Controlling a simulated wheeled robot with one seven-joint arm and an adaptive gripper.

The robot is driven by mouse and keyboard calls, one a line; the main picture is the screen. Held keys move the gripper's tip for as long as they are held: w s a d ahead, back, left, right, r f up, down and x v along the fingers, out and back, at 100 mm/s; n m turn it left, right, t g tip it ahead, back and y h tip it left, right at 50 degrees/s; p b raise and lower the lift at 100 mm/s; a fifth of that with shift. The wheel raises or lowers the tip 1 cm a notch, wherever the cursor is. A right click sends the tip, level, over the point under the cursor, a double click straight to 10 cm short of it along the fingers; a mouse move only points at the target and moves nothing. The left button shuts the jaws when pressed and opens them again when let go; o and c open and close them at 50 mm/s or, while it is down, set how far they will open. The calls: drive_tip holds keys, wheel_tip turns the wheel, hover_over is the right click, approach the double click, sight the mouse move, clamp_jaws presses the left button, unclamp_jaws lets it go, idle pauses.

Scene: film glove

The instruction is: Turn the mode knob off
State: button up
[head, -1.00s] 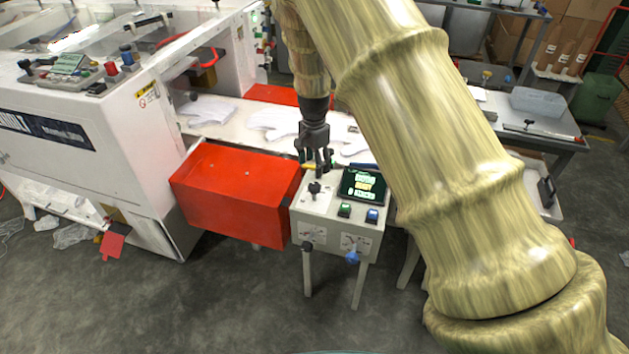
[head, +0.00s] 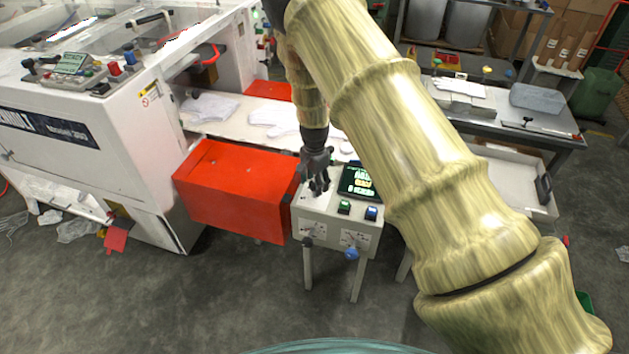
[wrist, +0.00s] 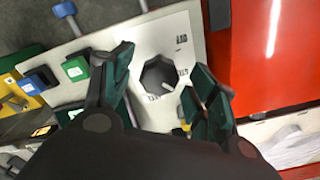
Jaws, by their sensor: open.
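The mode knob (wrist: 160,76) is a dark many-sided dial with a pale pointer line, on the light top plate of the control box (head: 335,229). In the wrist view it lies between and beyond my gripper's (wrist: 163,88) two spread fingers, with plate showing around it. In the head view my gripper (head: 318,188) points down over the left part of the box top and hides the knob. The jaws are open with nothing held; I cannot tell whether a finger touches the knob. Labels by the knob are too small to read surely.
A green button (head: 344,207), a blue button (head: 371,213) and a lit display (head: 358,181) sit right of the gripper. A red box (head: 237,192) stands close on the left. Two valve-like handles, one a blue knob (head: 351,254), are on the box front.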

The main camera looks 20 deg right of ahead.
drive_tip(key=c, duration=1)
drive_tip(key=shift+n, duration=0.3)
drive_tip(key=n+b, duration=0.3)
drive_tip(key=n, duration=0.2)
drive_tip(key=shift+f, duration=0.1)
drive_tip(key=n+b, duration=0.1)
drive_tip(key=n, duration=0.5)
drive_tip(key=shift+d, duration=0.1)
drive_tip(key=shift+n, duration=0.3)
drive_tip(key=o, duration=1)
